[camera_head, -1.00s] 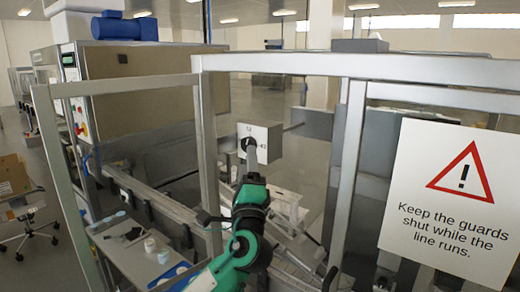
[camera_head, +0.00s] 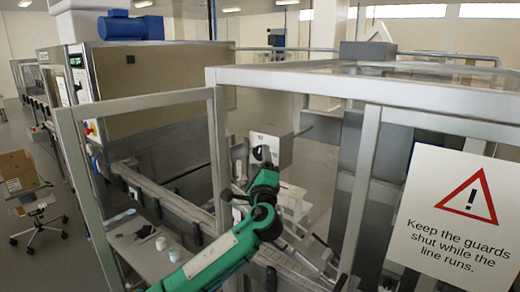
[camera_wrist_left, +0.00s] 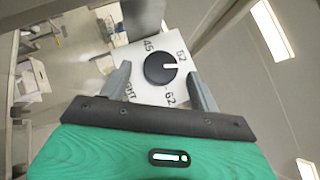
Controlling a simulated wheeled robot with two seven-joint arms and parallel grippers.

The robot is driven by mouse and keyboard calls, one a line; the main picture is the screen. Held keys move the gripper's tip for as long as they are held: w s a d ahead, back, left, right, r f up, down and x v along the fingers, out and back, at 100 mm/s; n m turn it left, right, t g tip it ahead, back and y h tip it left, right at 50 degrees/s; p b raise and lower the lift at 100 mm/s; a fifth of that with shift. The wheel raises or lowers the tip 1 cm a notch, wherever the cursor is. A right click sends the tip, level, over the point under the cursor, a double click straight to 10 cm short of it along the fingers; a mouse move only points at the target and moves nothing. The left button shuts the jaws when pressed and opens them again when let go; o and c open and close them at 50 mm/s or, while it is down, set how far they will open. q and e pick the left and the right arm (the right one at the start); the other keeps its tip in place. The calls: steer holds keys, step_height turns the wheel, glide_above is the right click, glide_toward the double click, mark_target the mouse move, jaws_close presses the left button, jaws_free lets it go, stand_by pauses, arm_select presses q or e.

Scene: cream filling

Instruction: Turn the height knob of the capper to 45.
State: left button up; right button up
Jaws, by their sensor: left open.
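The capper's height knob (camera_wrist_left: 160,68) is a round black dial with a white pointer on a white panel (camera_wrist_left: 140,52) in the left wrist view. The pointer faces right in the picture, close to a label that looks like 52. A 45 label is at the upper left, a 62 label below. In the head view the panel is the front of a pale box (camera_head: 284,150), its knob partly hidden. My left gripper (camera_wrist_left: 158,72) is open, fingers on either side of the knob with gaps showing; it also shows in the head view (camera_head: 264,166). My right gripper is not in view.
Metal guard frames (camera_head: 219,150) surround the capper, and my left arm reaches in between the posts. A guard sign (camera_head: 456,215) hangs at the right. A conveyor (camera_head: 160,195) runs below. A bench (camera_head: 150,255) with small jars stands at the lower left.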

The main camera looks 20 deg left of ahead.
arm_select(q)
steer(key=shift+p+x, duration=0.3)
steer(key=shift+x, duration=0.6)
steer(key=shift+w, duration=0.15)
steer(key=shift+a, duration=0.1)
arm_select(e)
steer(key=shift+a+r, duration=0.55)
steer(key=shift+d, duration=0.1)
arm_select(q)
steer(key=shift+c, duration=0.9)
steer(key=c, duration=0.8)
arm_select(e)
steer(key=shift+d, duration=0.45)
